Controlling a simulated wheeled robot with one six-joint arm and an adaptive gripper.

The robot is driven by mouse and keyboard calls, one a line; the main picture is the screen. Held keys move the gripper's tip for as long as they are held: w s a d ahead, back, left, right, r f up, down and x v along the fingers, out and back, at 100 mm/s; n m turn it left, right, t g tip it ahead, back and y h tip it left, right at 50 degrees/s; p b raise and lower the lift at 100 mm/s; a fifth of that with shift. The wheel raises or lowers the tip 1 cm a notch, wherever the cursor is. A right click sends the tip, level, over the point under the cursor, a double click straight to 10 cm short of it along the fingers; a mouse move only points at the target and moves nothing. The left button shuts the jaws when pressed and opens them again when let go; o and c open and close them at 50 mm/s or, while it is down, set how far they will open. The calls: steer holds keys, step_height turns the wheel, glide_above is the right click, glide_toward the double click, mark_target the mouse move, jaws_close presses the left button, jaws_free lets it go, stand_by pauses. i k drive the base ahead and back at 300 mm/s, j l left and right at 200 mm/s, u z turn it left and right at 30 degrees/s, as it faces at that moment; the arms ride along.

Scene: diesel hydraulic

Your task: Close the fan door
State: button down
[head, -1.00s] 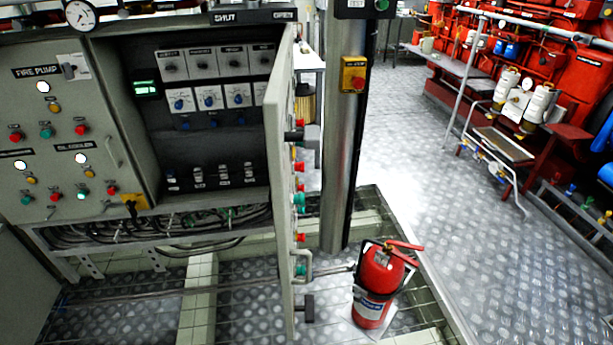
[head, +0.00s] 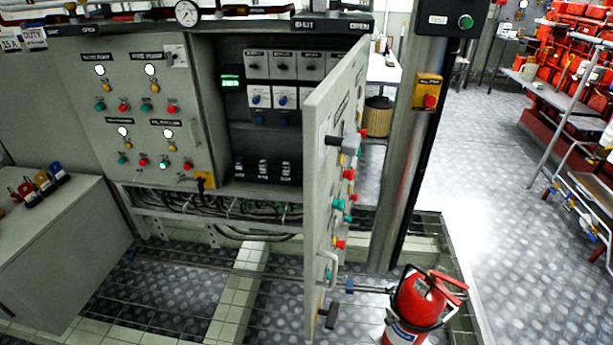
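The electrical cabinet (head: 218,110) stands at centre left, with one compartment open. Its open door (head: 317,170) swings out toward me, seen nearly edge-on, with buttons, a dark rotary handle and a grey pull handle (head: 327,268) on its outer face. I cannot read a fan label on it. Inside the compartment are grey switch modules (head: 284,66), blue knobs and a green lit display (head: 231,81). The closed panel (head: 137,100) to the left carries coloured buttons and lamps. My gripper is not in view.
A red fire extinguisher (head: 420,305) stands on the floor just right of the open door. A metal post (head: 412,140) with a yellow emergency box (head: 426,92) rises behind it. A grey cabinet (head: 60,250) is at the lower left. Open floor (head: 500,210) lies to the right.

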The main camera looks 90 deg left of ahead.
mark_target(335, 109)
steer(key=i+j+u, duration=0.1)
steer(key=u, duration=0.3)
steer(key=i+u, duration=0.2)
steer(key=u, duration=0.25)
steer(key=i+j+u, duration=0.1)
steer(key=u, duration=0.3)
steer(key=i+u, duration=0.2)
steer(key=u, duration=0.25)
steer(key=i+l+u, duration=0.15)
steer(key=u, duration=0.25)
steer(key=i+u, duration=0.1)
steer(key=u, duration=1.1)
steer(key=k+j, duration=0.1)
steer(key=k, duration=0.2)
steer(key=k+j+u, duration=0.1)
steer(key=k, duration=0.25)
